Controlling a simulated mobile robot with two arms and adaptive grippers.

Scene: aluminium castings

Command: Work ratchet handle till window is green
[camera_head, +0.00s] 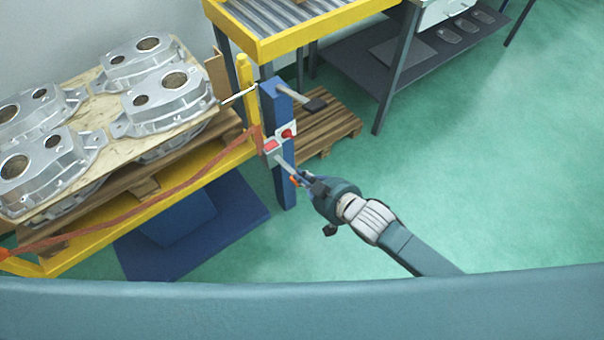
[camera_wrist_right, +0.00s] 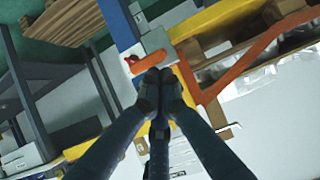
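The ratchet (camera_head: 272,147) is a pale housing on a blue post (camera_head: 285,180), with a red window on its face. In the right wrist view, the finger pads (camera_wrist_right: 158,88) are together, and the orange grip (camera_wrist_right: 150,62) lies crosswise just beyond the tips. No part of the handle shows between the pads; whether they touch the grip is unclear. My left gripper is out of view.
A red knob (camera_head: 288,133) sits beside the ratchet. An orange strap (camera_head: 150,205) runs from the post across a yellow rack holding castings (camera_head: 165,100). A yellow roller table (camera_head: 330,25) and a wooden pallet (camera_head: 335,125) stand behind. Green floor at right is clear.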

